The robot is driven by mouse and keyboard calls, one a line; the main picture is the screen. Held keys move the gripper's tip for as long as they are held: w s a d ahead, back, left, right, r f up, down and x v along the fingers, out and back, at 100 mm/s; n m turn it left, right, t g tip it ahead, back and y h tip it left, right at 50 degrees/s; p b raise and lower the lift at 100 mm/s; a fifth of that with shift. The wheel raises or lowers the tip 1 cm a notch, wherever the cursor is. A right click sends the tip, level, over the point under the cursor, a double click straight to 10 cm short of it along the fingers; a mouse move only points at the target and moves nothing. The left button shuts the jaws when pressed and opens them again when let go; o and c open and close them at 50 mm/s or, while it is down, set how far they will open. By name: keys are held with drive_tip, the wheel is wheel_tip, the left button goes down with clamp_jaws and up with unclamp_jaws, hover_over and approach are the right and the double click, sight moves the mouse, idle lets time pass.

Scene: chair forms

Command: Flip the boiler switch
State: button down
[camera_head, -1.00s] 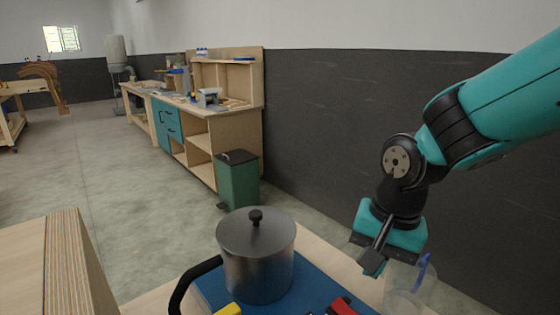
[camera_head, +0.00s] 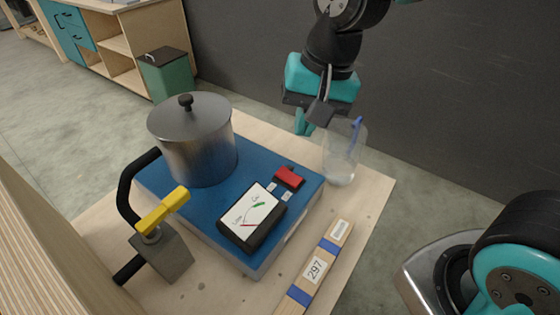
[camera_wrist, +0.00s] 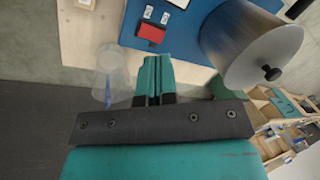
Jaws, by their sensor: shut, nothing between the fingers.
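The boiler is a metal pot (camera_head: 190,140) with a black-knobbed lid on a blue base (camera_head: 212,203). A red rocker switch (camera_head: 289,178) sits on the base beside a black-framed gauge (camera_head: 250,216). The switch also shows in the wrist view (camera_wrist: 150,33), near two small white labels. My gripper (camera_head: 306,118) is shut and empty, above and behind the switch, apart from it. In the wrist view its teal fingers (camera_wrist: 155,75) are together and extend toward the blue base, below the switch in the picture.
A clear cup (camera_head: 343,155) with a blue item in it stands right of the base, close to my gripper. A yellow-handled valve (camera_head: 163,211) is at the front left. A green bin (camera_head: 168,75) stands behind.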

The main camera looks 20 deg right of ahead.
sight(282, 171)
drive_tip(key=w+f+m+h, duration=0.1)
drive_tip(key=w+f+m, duration=0.4)
drive_tip(key=w+m, duration=0.2)
drive_tip(key=shift+t, duration=0.3)
drive_tip(key=f, duration=0.4)
drive_tip(key=w+f, duration=0.1)
drive_tip(key=f, duration=0.4)
drive_tip(key=w+f, duration=0.1)
drive_tip(key=f, duration=0.4)
drive_tip(key=shift+a+p, duration=0.2)
drive_tip(key=shift+p, duration=0.15)
